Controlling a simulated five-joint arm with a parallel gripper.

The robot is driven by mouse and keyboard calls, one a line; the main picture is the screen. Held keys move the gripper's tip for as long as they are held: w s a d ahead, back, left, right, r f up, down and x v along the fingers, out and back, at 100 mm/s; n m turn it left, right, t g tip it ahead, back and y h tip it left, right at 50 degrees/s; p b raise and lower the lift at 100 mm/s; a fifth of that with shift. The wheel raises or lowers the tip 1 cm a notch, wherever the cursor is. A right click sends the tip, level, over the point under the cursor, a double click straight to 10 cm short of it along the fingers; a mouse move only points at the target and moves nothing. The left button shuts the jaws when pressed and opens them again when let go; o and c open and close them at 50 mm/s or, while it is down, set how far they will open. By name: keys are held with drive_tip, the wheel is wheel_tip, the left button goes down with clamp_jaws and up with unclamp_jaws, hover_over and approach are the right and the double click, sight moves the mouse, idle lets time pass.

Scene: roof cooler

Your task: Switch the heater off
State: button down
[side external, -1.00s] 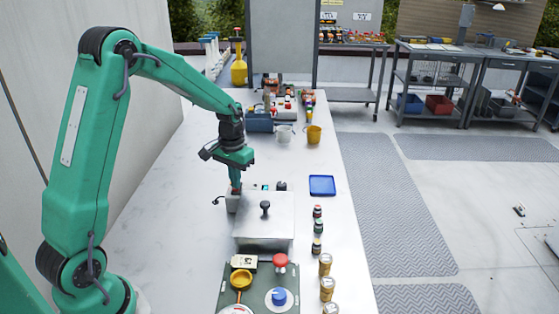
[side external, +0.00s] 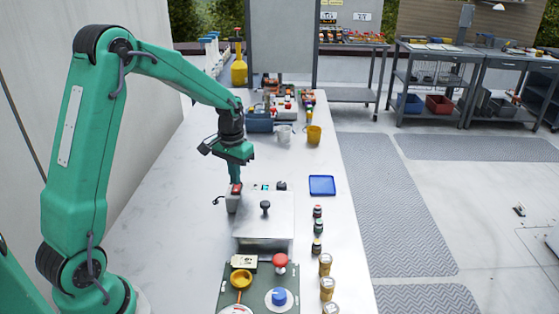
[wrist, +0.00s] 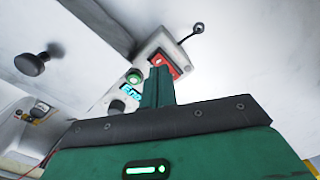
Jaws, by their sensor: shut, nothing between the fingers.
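The heater is a pale metal box (side external: 264,222) with a black-knobbed top, on the white counter. A grey switch box with a red rocker switch (side external: 236,188) sits at its far left corner. The rocker also shows in the wrist view (wrist: 165,66), partly hidden by my fingers. Beside it there are a green light (wrist: 134,76), a cyan display (wrist: 129,89) and a black dial (wrist: 117,105). My gripper (side external: 236,181) is shut and empty, pointing down just above the rocker. I cannot tell whether the fingertips touch it, or which way the rocker is set.
A green panel (side external: 228,277) with a red button and a blue knob lies nearer the camera. Small bottles (side external: 318,227) and jars (side external: 326,287) line the right edge. A blue tray (side external: 322,185) lies to the right. The counter left of the heater is clear.

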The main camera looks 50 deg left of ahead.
sight(236, 190)
drive_tip(key=shift+r, duration=2.55)
drive_tip(key=s+d+r+m+t, duration=0.2)
drive_tip(key=s+d+r+t, duration=0.1)
drive_tip(key=s+d+r, duration=0.65)
drive_tip(key=s+d+r+m+t, duration=0.1)
drive_tip(key=s+d, duration=0.3)
drive_tip(key=s, duration=0.6)
drive_tip(key=shift+s+d+t, duration=0.2)
drive_tip(key=shift+s+t, duration=0.15)
drive_tip(key=shift+t, duration=0.45)
